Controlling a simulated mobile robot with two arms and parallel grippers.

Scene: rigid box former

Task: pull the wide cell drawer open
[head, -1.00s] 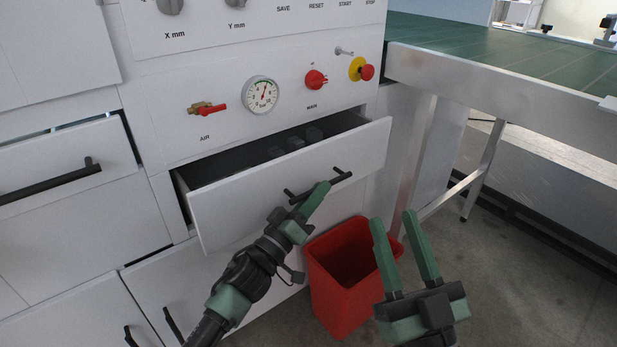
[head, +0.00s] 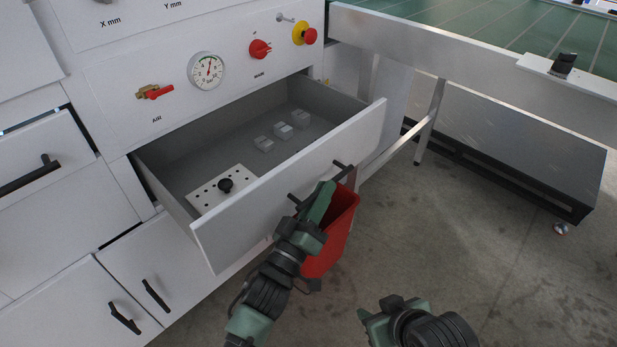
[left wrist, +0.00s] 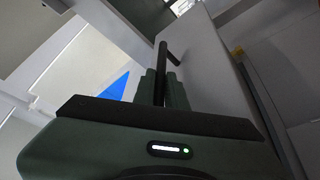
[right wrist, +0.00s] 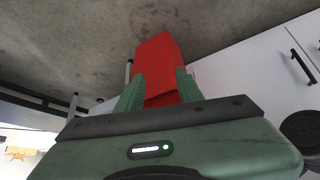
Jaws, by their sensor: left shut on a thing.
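The wide cell drawer (head: 295,195) stands well out from the white cabinet, under the panel with the gauge. Its inside shows in the head view. My left gripper (head: 322,195) is shut on the drawer's dark bar handle (head: 343,170). In the left wrist view the handle (left wrist: 161,65) runs between the two green fingers (left wrist: 163,88). My right gripper (right wrist: 158,92) is open and empty, low and to the right of the drawer. Its fingers point toward the red bin, which shows beyond the gap in the right wrist view.
The drawer holds a white perforated plate (head: 221,187) with a black knob and three small pale blocks (head: 283,131). The red bin (head: 335,232) stands on the floor, partly behind my left gripper. A green-topped table (head: 440,45) is at the right.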

